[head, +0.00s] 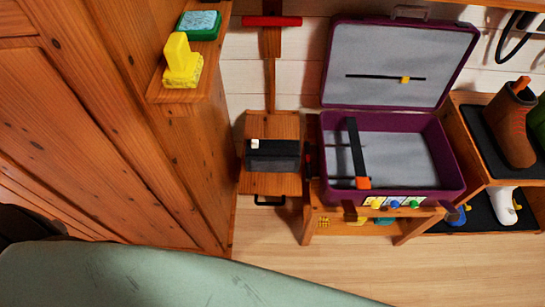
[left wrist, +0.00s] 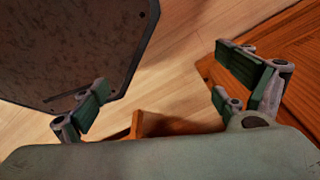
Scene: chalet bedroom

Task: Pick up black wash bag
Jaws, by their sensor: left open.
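The black wash bag (head: 272,155) appears as a dark, boxy bag with a small white tag at its upper left. It lies on a small wooden stand (head: 270,186) against the wall in the head view. My left gripper (left wrist: 165,92) shows only in the left wrist view, with its green-padded fingers spread wide and nothing between them. It is over wooden floor, and the bag is not visible in that view. My right gripper is in neither view.
An open purple suitcase (head: 452,172) stands on a low wooden bench (head: 318,222) right of the bag. A wooden cabinet (head: 110,130) rises on the left. Its shelf holds a yellow object (head: 181,62) and green box (head: 199,25). Boots (head: 510,125) stand at right. Floor (head: 270,240) in front is clear.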

